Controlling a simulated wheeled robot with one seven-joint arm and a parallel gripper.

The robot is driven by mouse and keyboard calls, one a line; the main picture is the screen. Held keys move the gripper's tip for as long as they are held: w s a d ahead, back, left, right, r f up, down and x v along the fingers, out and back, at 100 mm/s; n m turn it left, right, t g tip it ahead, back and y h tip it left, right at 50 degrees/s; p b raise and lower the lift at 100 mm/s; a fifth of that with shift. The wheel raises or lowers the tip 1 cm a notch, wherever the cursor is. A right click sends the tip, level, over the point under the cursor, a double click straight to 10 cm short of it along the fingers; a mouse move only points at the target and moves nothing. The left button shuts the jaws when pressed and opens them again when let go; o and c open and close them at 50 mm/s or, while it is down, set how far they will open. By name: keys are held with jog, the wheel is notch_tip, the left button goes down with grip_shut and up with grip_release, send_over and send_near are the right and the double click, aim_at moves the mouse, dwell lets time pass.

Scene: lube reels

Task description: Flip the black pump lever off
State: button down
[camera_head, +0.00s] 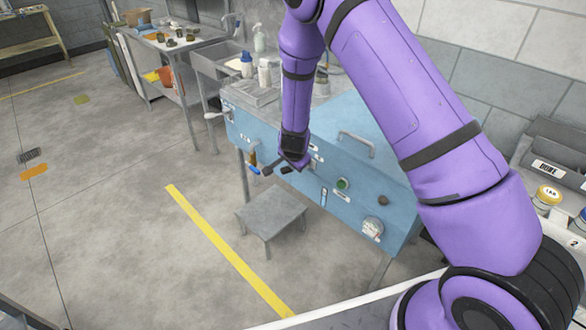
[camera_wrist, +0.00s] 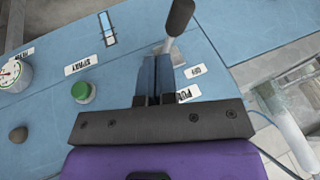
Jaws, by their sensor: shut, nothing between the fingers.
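The pump lever (camera_wrist: 180,16) shows at the top of the wrist view as a black grip on a metal shaft that rises from a plate on the blue console. Labels reading OFF (camera_wrist: 196,71) and PUMP (camera_wrist: 188,92) lie beside its base. My gripper (camera_wrist: 155,62) is shut and empty, its fingertips close beside the lever's base. I cannot tell whether they touch it, and the fingers partly hide the plate and the PUMP label. In the head view my gripper (camera_head: 294,162) is at the console's front face, where the lever is hard to make out.
The blue console (camera_head: 390,187) carries a green button (camera_head: 342,184) and a round gauge (camera_head: 372,228). A blue-handled valve (camera_head: 253,169) sits to the left of my gripper. A grey stool (camera_head: 271,211) stands below on the floor. The floor at the left is mostly clear.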

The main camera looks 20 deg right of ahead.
jog(key=a+v, duration=0.1)
jog(key=v, duration=0.6)
jog(key=shift+r, duration=0.4)
jog(key=shift+a, duration=0.1)
